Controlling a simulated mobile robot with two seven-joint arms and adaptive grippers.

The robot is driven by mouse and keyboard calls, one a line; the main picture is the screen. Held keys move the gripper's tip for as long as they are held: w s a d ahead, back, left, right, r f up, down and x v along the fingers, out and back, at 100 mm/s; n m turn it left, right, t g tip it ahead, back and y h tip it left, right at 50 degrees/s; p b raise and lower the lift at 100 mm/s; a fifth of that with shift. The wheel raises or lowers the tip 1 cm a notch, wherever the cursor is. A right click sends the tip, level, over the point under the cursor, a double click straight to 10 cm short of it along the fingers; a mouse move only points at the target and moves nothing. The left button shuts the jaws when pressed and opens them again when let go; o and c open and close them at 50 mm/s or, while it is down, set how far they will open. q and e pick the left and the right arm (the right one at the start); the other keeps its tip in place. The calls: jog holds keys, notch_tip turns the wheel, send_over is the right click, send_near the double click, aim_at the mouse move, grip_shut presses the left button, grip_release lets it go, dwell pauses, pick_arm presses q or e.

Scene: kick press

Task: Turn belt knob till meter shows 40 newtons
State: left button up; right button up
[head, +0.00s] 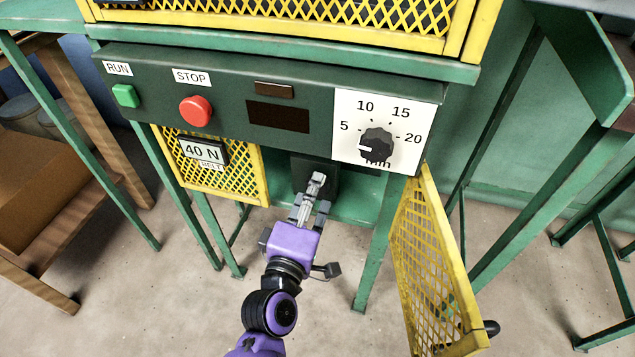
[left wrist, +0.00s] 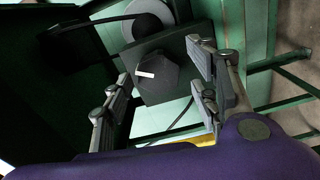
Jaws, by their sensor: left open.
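The meter (head: 202,151) on the left yellow mesh panel reads 40 N, above a partly hidden BELT label. A dark faceted knob with a white mark (left wrist: 158,80) shows in the left wrist view, on a grey block inside the press. My left gripper (head: 314,188) reaches into the opening under the control panel. Its fingers are open, one on each side of the knob in the left wrist view (left wrist: 165,85). I cannot tell whether they touch it. In the head view the gripper hides the knob. My right gripper is not in view.
The control panel above has a green RUN button (head: 125,95), a red STOP button (head: 196,110) and a minute dial (head: 376,143). A yellow mesh door (head: 428,260) hangs open to the right of my arm. Green legs (head: 378,250) flank the opening.

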pick_arm(q)
jog(key=shift+p+v, duration=0.7)
jog(key=shift+v, duration=1.65)
